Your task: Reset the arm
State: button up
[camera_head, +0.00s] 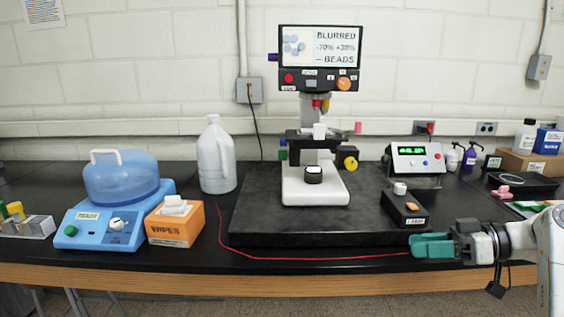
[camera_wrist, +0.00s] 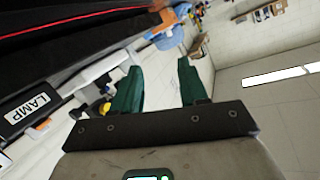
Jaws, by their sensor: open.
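My gripper (camera_head: 432,245) is at the right of the head view, in front of the bench's front edge, with its green fingers pointing left. In the wrist view my gripper (camera_wrist: 158,88) shows two green fingers spread apart with nothing between them. My arm reaches in from the right edge of the head view. The fingers look apart from everything on the bench, though the exact gap to the small black box (camera_head: 405,207) behind them cannot be told.
A microscope (camera_head: 316,190) with a screen reading "BLURRED" stands on a black slab (camera_head: 265,215). A red cable (camera_head: 300,259) runs along the bench front. A wipes box (camera_head: 175,228), blue machine (camera_head: 90,228) and white jug (camera_head: 216,160) stand left. A display box (camera_head: 414,160) stands right.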

jog(key=s+a+f+m+h, duration=0.2)
jog(key=s+f, duration=0.3)
jog(key=f, duration=0.4)
jog(key=s+a+f+m+g+h+p, duration=0.1)
jog(key=s+a+f+m+h, duration=0.15)
jog(key=s+f, duration=0.4)
jog(key=s+a+f+m+h, duration=0.1)
jog(key=s+f+m+h, duration=0.2)
jog(key=f, duration=0.7)
jog(key=s+d+f+m+g+h, duration=0.1)
jog(key=s+h, duration=0.1)
jog(key=s, duration=0.6)
jog(key=s+d+f+m+h+p, duration=0.1)
jog(key=s+d+f+h, duration=0.1)
jog(key=s, duration=0.7)
jog(key=s+d+f+m+g+h, duration=0.1)
jog(key=s+h, duration=0.2)
jog(key=s, duration=0.6)
jog(key=shift+d+f+g, duration=0.15)
jog(key=shift+g, duration=0.15)
